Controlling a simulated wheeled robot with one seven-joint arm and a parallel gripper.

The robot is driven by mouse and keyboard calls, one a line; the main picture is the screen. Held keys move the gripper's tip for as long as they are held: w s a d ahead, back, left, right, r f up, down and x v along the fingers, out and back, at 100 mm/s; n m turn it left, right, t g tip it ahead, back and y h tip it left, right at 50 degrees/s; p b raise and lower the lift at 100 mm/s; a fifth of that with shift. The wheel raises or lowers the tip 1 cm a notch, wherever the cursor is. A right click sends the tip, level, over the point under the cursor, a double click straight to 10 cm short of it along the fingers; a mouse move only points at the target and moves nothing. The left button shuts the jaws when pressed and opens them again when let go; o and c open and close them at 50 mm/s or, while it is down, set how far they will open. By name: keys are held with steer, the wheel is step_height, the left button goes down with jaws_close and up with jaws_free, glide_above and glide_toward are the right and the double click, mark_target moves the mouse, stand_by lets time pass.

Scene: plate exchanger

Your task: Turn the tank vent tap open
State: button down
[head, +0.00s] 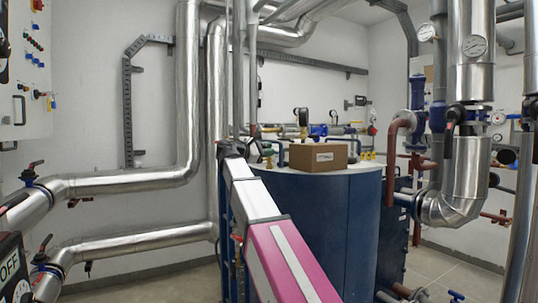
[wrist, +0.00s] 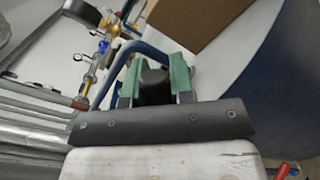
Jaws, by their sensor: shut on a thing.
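My gripper (head: 258,148) is at the near left edge of the blue tank's (head: 325,220) pale top in the head view. In the wrist view my gripper (wrist: 155,72) has its two green-padded fingers shut on a dark round knob (wrist: 154,88), with one pad on each side of it. The knob appears to be the handle of the tank vent tap. Its body and stem are hidden behind my fingers and palm, so I cannot tell how far it is turned.
A cardboard box (head: 318,157) stands on the tank top just right of my gripper; the box (wrist: 187,22) is also close in the wrist view. A bent blue pipe (wrist: 110,68) runs beside my left finger. Gauges and brass fittings (wrist: 112,28) lie beyond.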

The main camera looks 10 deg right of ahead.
steer(key=shift+w+a+r+n, duration=0.1)
steer(key=shift+w+r+n, duration=0.2)
steer(key=shift+n, duration=0.45)
steer(key=shift+w+a+r+n, duration=0.15)
steer(key=shift+w+n, duration=0.15)
steer(key=shift+n, duration=0.45)
steer(key=c, duration=1)
jaws_free()
steer(key=v, duration=1)
steer(key=shift+s+a, duration=0.1)
steer(key=shift+a, duration=0.3)
